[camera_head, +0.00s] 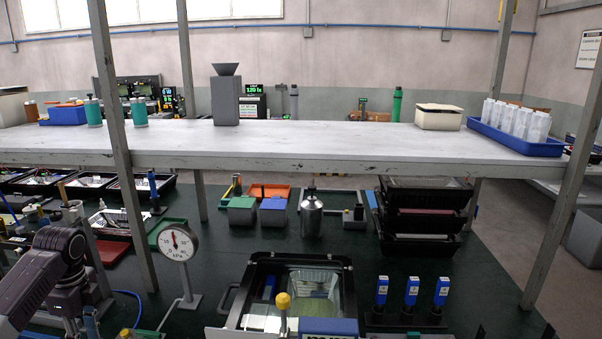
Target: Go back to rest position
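A black floodlight housing (343,275) with a shiny reflector inside lies open at the bottom middle of the dark green work table. My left arm (62,250) comes in at the lower left and bends down; I see no fingertips of its gripper. No part of my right arm or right gripper shows. More black housings stand in a stack (420,233) at the right of the table. Several others (88,183) lie in a row at the far left.
A white shelf (330,140) on grey posts spans the table. It carries a blue tray of white bottles (515,143), a beige box (438,117) and a grey funnel-topped box (226,98). A dial gauge (178,243) stands near my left arm. Blue-capped tools (412,290) stand right of the housing.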

